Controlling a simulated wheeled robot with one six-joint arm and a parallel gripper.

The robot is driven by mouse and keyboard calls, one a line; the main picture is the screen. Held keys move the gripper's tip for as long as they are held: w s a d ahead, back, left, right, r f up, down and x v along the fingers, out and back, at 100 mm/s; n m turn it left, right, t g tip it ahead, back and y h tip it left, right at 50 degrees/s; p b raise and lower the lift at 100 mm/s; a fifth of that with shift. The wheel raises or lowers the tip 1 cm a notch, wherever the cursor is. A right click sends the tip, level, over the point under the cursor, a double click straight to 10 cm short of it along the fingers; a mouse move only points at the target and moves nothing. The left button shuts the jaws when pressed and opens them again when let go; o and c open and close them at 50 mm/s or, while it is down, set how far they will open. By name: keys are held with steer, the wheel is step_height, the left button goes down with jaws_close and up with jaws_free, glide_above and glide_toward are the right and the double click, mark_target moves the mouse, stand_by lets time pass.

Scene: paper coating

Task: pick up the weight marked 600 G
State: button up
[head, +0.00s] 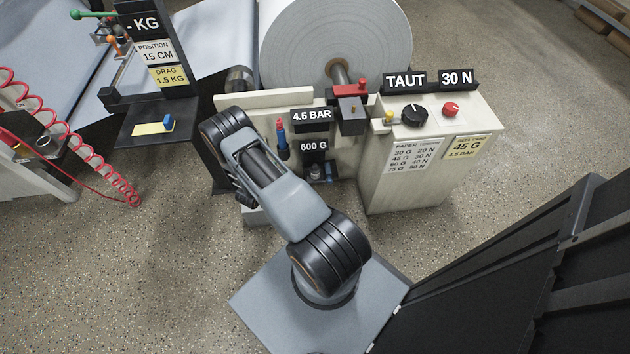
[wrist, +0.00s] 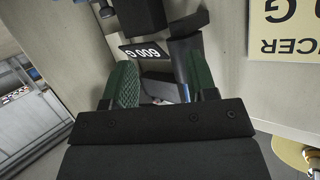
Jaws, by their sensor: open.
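A black plate marked 600 G (head: 314,147) is on the pale cabinet front in the head view, under the 4.5 BAR plate. A small silvery piece (head: 315,172) sits just below it, partly in shadow; I cannot tell its full shape. In the wrist view the 600 G plate (wrist: 143,51) appears upside down, just beyond the fingertips. My gripper (wrist: 163,78) is open, its green-padded fingers apart. A dark bar (wrist: 186,62) shows near the right finger; I cannot tell whether they touch. My gripper is hidden behind my arm in the head view.
A large paper roll (head: 320,45) stands behind the cabinet. To the right is a control box (head: 425,165) with knobs. A black stand (head: 160,120) and red coiled hose (head: 95,165) are at left.

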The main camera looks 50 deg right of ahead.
steer(key=g+h+b, duration=0.2)
glide_toward(314, 169)
steer(key=shift+m+h, duration=0.3)
steer(key=b+x, duration=0.1)
steer(key=x, duration=0.1)
steer(key=f+b+x, duration=0.1)
steer(key=x, duration=0.2)
steer(key=shift+w+f, duration=0.1)
steer(key=shift+f+b+x, duration=0.1)
steer(key=shift+b+x, duration=0.45)
steer(key=shift+x, duration=0.6)
steer(key=shift+f+b+x, duration=0.15)
steer(key=shift+b+x, duration=0.4)
steer(key=shift+x, duration=0.65)
steer(key=shift+w+d, duration=0.15)
steer(key=shift+d, duration=0.55)
steer(key=c, duration=0.8)
steer(key=shift+c, duration=0.8)
steer(key=shift+r, duration=0.1)
